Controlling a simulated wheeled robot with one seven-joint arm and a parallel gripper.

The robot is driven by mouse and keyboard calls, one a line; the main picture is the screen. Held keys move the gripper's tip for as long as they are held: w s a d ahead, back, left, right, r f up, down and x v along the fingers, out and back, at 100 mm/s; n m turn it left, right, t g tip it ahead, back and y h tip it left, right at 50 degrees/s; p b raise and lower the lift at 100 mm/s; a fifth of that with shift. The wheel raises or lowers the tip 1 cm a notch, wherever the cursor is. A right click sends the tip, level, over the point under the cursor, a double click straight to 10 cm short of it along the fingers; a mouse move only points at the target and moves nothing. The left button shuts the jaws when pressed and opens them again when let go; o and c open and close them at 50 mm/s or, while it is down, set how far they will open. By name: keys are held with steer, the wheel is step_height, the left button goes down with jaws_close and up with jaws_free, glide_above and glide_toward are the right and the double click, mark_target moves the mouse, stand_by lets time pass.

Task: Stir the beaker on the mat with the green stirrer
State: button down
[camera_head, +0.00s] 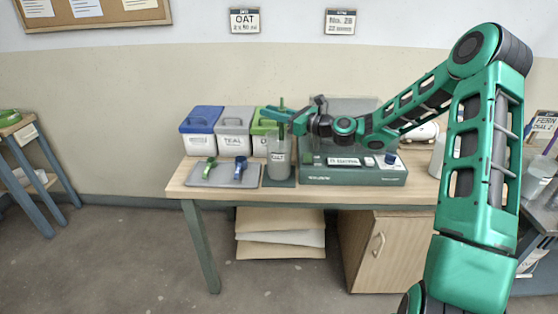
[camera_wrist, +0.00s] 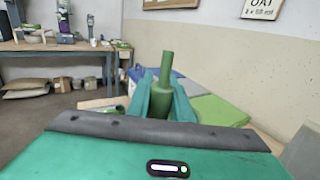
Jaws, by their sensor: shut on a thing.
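My gripper (camera_head: 274,116) is above the table, shut on the green stirrer (camera_wrist: 166,70). In the wrist view the stirrer's handle stands upright between the two fingers (camera_wrist: 166,98). Its top also shows above the fingers in the head view (camera_head: 282,102). The labelled grey beaker (camera_head: 279,166) stands upright on the dark green mat (camera_head: 291,183), directly below my gripper. The stirrer's lower part lines up with the beaker's mouth, but I cannot tell how deep it reaches. The beaker is out of sight in the wrist view.
Blue-lidded (camera_head: 201,126), grey (camera_head: 234,128) and green-lidded (camera_head: 263,127) buckets stand behind. A grey tray (camera_head: 197,182) at left holds a green and a blue tool. A dark green device (camera_head: 345,175) stands close right of the beaker.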

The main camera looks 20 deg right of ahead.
stand_by(0.3)
steer(key=shift+s+a, duration=0.3)
steer(key=shift+a, duration=0.25)
steer(key=shift+s+a, duration=0.25)
steer(key=shift+a, duration=0.25)
steer(key=shift+w+d, duration=0.3)
steer(key=shift+d, duration=0.3)
steer(key=shift+w+d, duration=0.3)
steer(key=shift+d, duration=0.25)
steer(key=shift+s+a, duration=0.15)
steer(key=shift+a, duration=0.1)
steer(key=shift+s+a, duration=0.15)
steer(key=shift+a, duration=0.2)
